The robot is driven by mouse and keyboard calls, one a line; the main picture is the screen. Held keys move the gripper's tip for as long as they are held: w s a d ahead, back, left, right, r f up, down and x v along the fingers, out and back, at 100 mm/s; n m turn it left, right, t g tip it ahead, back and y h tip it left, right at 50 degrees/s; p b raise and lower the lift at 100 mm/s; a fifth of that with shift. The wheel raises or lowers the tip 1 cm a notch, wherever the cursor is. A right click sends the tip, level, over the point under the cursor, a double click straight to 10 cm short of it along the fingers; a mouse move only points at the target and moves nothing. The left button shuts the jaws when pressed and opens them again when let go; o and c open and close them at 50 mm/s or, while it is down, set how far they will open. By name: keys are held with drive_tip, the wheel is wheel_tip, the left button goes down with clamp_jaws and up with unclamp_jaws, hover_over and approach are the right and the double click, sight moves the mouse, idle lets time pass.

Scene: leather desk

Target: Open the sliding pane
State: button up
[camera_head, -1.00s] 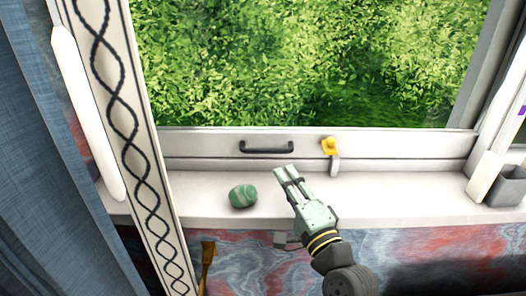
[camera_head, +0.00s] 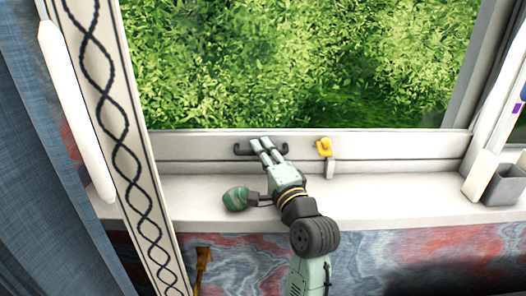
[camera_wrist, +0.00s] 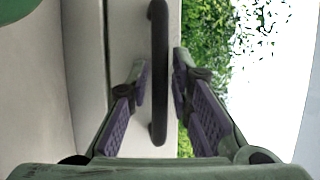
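The sliding pane (camera_head: 400,145) is a white-framed window with green foliage behind its glass. A dark bar handle (camera_head: 242,150) is fixed on its lower rail. My gripper (camera_head: 262,146) is at the handle, its fingers covering the middle of the bar in the head view. In the wrist view, the handle (camera_wrist: 158,75) runs between the two purple-padded fingertips of my gripper (camera_wrist: 160,75). Gaps show on both sides of the bar, so the fingers are open around it. A yellow latch (camera_head: 324,147) sits on the rail to the right of the handle.
A green striped egg-shaped object (camera_head: 236,199) lies on the white sill (camera_head: 400,200), close to the left of my wrist. A grey open container (camera_head: 505,186) stands at the sill's right end. A patterned post (camera_head: 122,130) and a blue curtain (camera_head: 40,190) are at the left.

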drive_tip(key=shift+c, duration=0.2)
clamp_jaws()
idle(0.5)
